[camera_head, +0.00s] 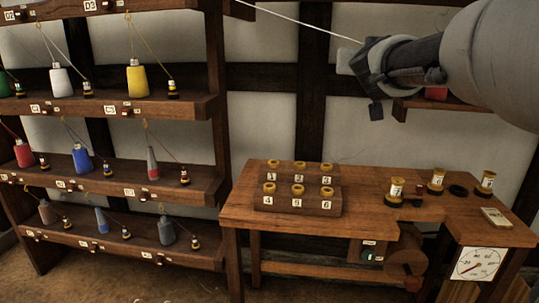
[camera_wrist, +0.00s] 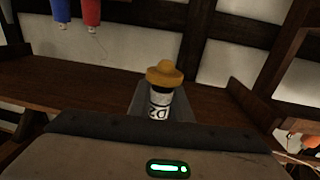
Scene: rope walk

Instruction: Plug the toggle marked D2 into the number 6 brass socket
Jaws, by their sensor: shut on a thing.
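My gripper (camera_head: 372,82) is high at the upper right in the head view, above the workbench. In the wrist view it is shut on a toggle (camera_wrist: 158,103) with an ochre knobbed end and a white label that appears to read D2, upside down. The toggle is hard to make out in the head view. A pale cord (camera_head: 300,22) runs from the upper left to my gripper. The number 6 brass socket (camera_head: 327,192) is at the right end of the front row on the stepped wooden block, below and left of my gripper and well apart from it.
Sockets 1, 2 and 3 form the back row. The workbench (camera_head: 375,189) also bears several numbered spools (camera_head: 437,180) at right. A rack (camera_head: 207,106) with cones and small toggles on threads stands at left. A dial (camera_head: 478,264) hangs at the bench front.

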